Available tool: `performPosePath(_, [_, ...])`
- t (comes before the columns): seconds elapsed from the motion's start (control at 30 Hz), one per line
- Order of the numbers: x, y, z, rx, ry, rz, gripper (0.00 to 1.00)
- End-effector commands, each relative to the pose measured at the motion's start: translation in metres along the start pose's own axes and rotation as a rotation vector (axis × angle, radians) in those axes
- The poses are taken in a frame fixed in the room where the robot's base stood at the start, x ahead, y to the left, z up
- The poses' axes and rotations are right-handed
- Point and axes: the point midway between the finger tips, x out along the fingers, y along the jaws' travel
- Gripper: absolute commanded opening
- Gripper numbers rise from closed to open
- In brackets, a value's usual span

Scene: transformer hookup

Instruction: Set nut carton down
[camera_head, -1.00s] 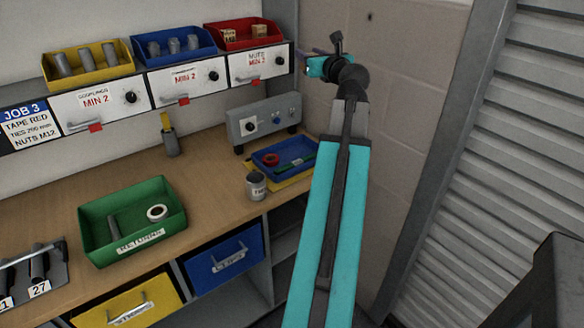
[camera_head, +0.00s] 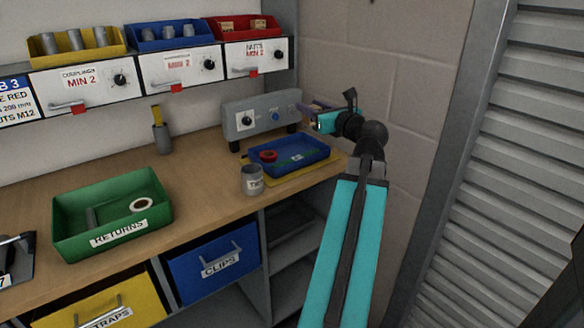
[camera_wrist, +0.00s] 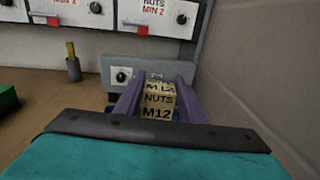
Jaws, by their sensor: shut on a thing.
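The nut carton (camera_wrist: 158,100), a tan box marked "NUTS M12", sits between the two purple fingers of my gripper (camera_wrist: 156,92) in the wrist view. My gripper is shut on it. In the head view my gripper (camera_head: 312,110) is at the right end of the bench, in front of the wall and to the right of the grey box with knobs. It appears above the blue tray (camera_head: 312,155); the gap below is hard to judge. The carton is mostly hidden in the head view. The blue tray holds a red ring (camera_head: 268,156) and lies on a yellow mat (camera_head: 285,177).
The grey knob box (camera_head: 262,117) stands behind the tray. A grey cup (camera_head: 252,181) stands at the tray's front left. A green RETURNS bin (camera_head: 113,215) is farther left. Drawers and colored bins line the shelf above. A brick wall (camera_head: 400,60) bounds the right side.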

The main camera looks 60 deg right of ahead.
Motion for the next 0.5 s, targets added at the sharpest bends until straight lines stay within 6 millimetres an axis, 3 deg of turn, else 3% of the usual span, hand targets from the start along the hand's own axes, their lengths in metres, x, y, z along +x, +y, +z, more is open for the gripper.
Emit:
performPosePath(0.03, [-0.004, 0.002, -0.018, 0.000, -0.001, 0.007, 0.08])
performPosePath(0.5, [-0.029, 0.018, -0.095, -0.008, -0.022, 0.082, 0.08])
